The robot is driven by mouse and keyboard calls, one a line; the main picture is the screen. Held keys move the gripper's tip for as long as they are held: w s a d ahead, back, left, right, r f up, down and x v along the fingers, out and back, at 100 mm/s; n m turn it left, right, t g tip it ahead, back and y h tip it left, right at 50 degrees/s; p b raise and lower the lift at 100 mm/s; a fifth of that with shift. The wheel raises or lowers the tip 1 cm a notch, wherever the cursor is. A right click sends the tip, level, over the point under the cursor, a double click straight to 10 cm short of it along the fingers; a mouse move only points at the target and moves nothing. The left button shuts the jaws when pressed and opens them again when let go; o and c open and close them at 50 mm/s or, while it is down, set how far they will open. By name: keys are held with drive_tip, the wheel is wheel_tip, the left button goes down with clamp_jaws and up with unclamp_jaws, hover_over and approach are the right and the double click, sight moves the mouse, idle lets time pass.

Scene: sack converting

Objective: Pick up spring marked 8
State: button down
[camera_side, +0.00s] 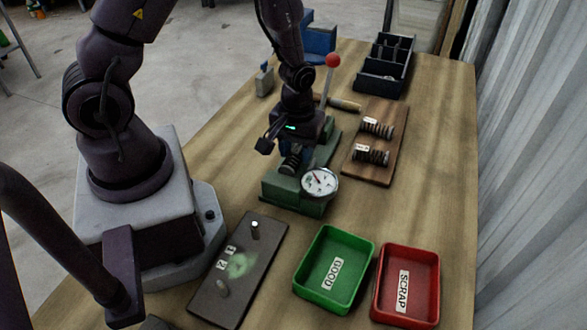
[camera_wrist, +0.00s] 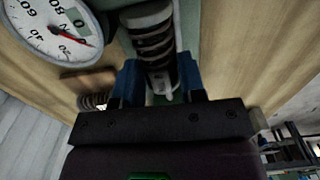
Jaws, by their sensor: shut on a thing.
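My gripper (camera_side: 294,146) is low over the green press with the dial gauge (camera_side: 319,182). Its blue fingers, seen in the wrist view (camera_wrist: 157,82), are shut on a dark coil spring (camera_wrist: 152,40). That spring also shows in the side view (camera_side: 290,164), at the press. A small pale patch shows on it between the fingers, but I cannot read a number. Whether its end touches the press is unclear. The dark plate (camera_side: 219,300) at the front has pegs and two small labels, one looking like 8; no spring stands on it.
Two dark springs (camera_side: 377,129) (camera_side: 371,156) with white tags lie on a wooden board (camera_side: 384,178) at right. A red-knobbed lever (camera_side: 332,60) rises beside my gripper. A green GOOD tray (camera_side: 308,288) and red SCRAP tray (camera_side: 383,300) stand in front. A dark divided bin (camera_side: 377,86) is behind.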

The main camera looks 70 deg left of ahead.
sight(297, 149)
drive_tip(key=shift+r, duration=1.8)
